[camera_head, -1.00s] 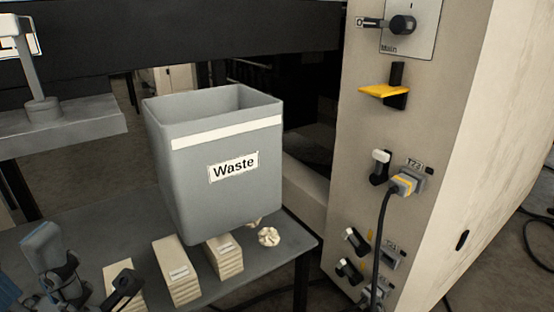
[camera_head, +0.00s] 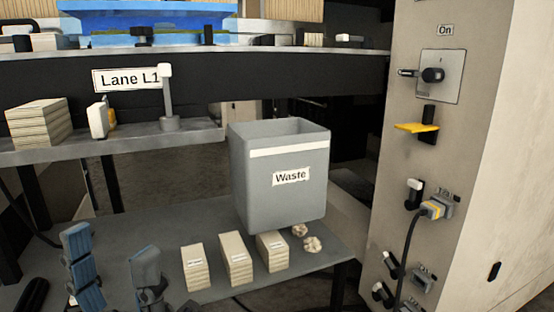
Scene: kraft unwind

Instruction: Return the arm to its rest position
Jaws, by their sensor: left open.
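My left gripper (camera_head: 152,290) is at the bottom edge of the view, left of the pale labelled stacks. It is open, and nothing shows held in it. My right gripper is not in view.
A grey Waste bin (camera_head: 285,206) stands on the low table (camera_head: 335,247), behind three pale stacks (camera_head: 236,260) and crumpled pieces (camera_head: 312,244). A beige cabinet (camera_head: 385,215) with switches and a cable is at right. A Lane L1 shelf (camera_head: 125,142) is at upper left.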

